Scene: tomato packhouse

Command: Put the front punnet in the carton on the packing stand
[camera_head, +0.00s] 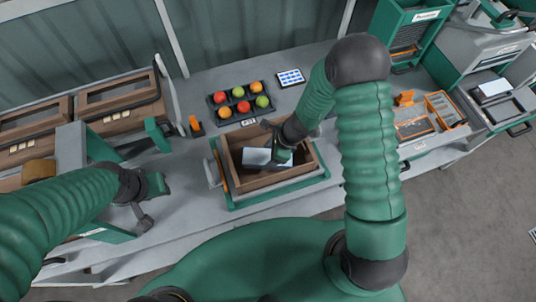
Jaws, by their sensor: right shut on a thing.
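The carton (236,185) is an open brown box on the green packing stand (240,203), in the middle of the bench. A pale grey-blue punnet (257,158) is inside the carton's outline, towards its back. My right gripper (281,154) reaches down over the carton and is shut on the punnet's right side. The gripper and arm hide part of the punnet, and I cannot tell whether it touches the carton floor. My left gripper (150,203) is over the bench left of the carton, apart from it; its fingers are too unclear to judge.
A dark tray (219,113) with several red, orange and green tomatoes lies behind the carton. A small tablet (290,77) is beside it. An orange-and-black item (195,126) stands behind left. Brown boxes (118,97) fill the left; an orange bin (444,108) is at right.

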